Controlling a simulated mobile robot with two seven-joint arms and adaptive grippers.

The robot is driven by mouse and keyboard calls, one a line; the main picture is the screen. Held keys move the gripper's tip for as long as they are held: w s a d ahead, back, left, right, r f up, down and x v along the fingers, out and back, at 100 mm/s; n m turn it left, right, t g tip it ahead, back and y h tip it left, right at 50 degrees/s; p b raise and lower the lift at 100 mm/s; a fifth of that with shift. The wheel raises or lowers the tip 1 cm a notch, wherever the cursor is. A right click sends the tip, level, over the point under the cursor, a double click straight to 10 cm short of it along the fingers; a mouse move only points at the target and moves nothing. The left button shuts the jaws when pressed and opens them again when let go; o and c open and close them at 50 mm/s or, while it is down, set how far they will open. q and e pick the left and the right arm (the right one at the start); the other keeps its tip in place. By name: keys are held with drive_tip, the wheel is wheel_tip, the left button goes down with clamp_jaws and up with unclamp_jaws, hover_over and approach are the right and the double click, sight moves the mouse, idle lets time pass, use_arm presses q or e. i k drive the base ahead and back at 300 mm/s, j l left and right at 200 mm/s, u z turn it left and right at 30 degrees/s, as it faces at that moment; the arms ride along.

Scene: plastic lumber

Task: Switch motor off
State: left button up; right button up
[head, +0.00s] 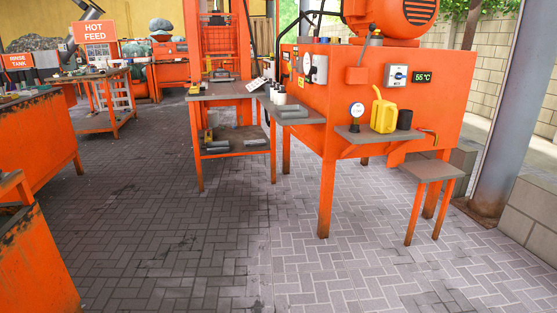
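An orange motor (405,17) with a black-slotted round end sits on top of the orange machine (440,78) at the right; the top of the motor is cut off by the frame. A grey box (319,69) is on the machine's left part. The knob's setting is too small to tell. No label names the motor's switch. Neither of my grippers is in view.
A shelf (350,133) on the machine holds a gauge (356,113), a yellow jug (383,112) and a dark cup (405,119). A small orange stool (432,172) stands in front at the right. Orange benches (30,140) line the left. The paved floor (200,240) between is clear.

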sight(312, 70)
drive_tip(key=i+j+z, duration=0.6)
drive_tip(key=i+j, duration=0.4)
drive_tip(key=j, duration=0.15)
drive_tip(key=i+j+z, duration=0.6)
drive_tip(key=j, duration=0.2)
drive_tip(key=k, duration=0.05)
